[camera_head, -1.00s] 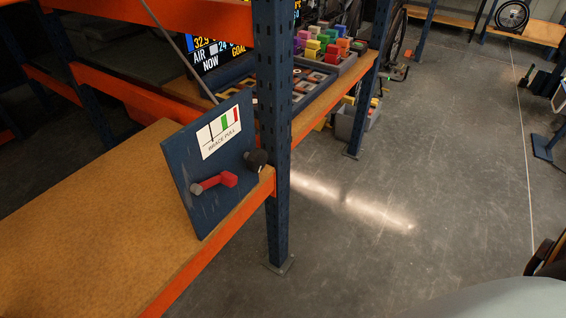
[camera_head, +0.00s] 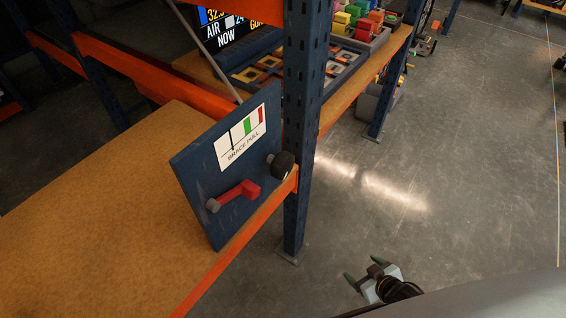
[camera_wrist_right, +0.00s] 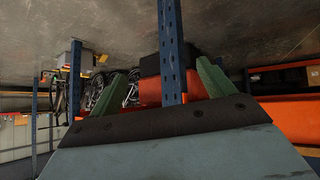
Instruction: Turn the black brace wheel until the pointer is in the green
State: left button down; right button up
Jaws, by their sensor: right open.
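The black brace wheel (camera_head: 281,165) sits at the right edge of a dark blue panel (camera_head: 190,168). The white gauge (camera_head: 240,138) above, marked BRACE PULL, has a green band and a red band. Its thin dark pointer (camera_head: 231,141) stands in the white part, left of the green. My right gripper (camera_head: 363,271) is open and empty over the floor, below and right of the wheel and apart from it. Its green fingers also show spread in the right wrist view (camera_wrist_right: 165,82). My left gripper is out of view.
A red crank handle (camera_head: 238,194) sits on the panel below the gauge. Bins of coloured parts (camera_head: 358,32) are at the back. Floor to the right is clear.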

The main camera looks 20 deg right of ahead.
jog(key=w+a+r+n+t+y, duration=0.1)
jog(key=w+r+t+y, duration=0.1)
jog(key=w+r, duration=0.35)
jog(key=w+a+r+n+t+y, duration=0.1)
jog(key=w+r+t, duration=0.15)
jog(key=r, duration=0.55)
jog(key=n+y, duration=0.4)
jog(key=y, duration=0.3)
send_near(288, 170)
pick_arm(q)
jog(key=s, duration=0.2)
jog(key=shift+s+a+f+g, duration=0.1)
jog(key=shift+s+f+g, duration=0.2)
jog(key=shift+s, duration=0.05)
pick_arm(e)
jog(key=shift+t, duration=0.25)
jog(key=x, duration=1.1)
jog(key=shift+w+a+f, duration=0.1)
jog(key=shift+w+f, duration=0.05)
jog(key=shift+c, duration=0.3)
jog(key=c, duration=0.9)
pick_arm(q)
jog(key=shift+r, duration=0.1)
